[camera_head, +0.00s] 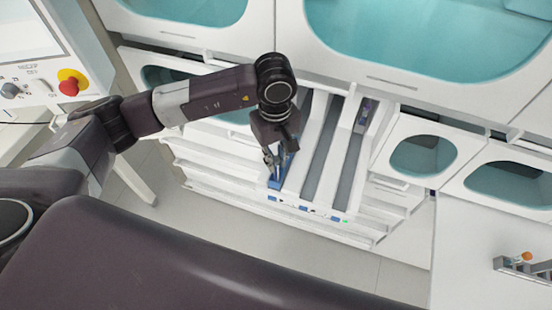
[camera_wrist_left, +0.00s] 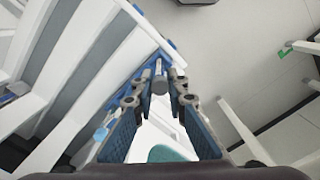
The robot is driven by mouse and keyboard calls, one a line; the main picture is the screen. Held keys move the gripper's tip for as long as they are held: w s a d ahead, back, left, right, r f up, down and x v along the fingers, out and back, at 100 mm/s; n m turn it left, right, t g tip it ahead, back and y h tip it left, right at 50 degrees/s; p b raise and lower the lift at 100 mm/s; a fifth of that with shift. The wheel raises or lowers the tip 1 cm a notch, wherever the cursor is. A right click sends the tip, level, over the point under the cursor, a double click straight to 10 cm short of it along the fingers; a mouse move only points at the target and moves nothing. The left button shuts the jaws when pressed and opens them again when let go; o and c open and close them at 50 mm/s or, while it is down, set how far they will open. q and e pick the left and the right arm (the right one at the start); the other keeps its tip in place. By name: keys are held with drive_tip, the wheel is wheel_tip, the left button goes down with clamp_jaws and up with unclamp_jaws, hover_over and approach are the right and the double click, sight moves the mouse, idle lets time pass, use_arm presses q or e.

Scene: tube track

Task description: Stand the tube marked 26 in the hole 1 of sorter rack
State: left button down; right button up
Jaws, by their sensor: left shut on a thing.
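My left gripper (camera_head: 270,160) is over the front end of the leftmost track lane, shut on a small tube (camera_wrist_left: 160,78) with a grey top. The tube's marking cannot be read. Its lower part is hidden by the fingers, so I cannot tell whether it still sits in the blue holder (camera_head: 275,183) below. In the left wrist view the two fingertips close around the tube beside the blue holder edge (camera_wrist_left: 130,66). A grey rack (camera_head: 519,268) with an orange-capped tube (camera_head: 527,256) stands on the white table at the lower right. Its hole numbers are not readable. My right gripper is not in view.
Parallel grey track lanes (camera_head: 318,150) with white walls run beside my left gripper. Another small holder (camera_head: 362,116) sits far back in the right lane. White cabinets with teal windows (camera_head: 424,155) stand behind. The white table (camera_head: 470,255) is clear left of the rack.

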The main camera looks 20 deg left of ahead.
use_arm(q)
drive_tip(key=shift+f, duration=0.2)
drive_tip(key=c, duration=1.8)
unclamp_jaws()
drive_tip(key=shift+c, duration=0.2)
wheel_tip(320, 180, up, 12)
drive_tip(key=shift+w+a, duration=0.1)
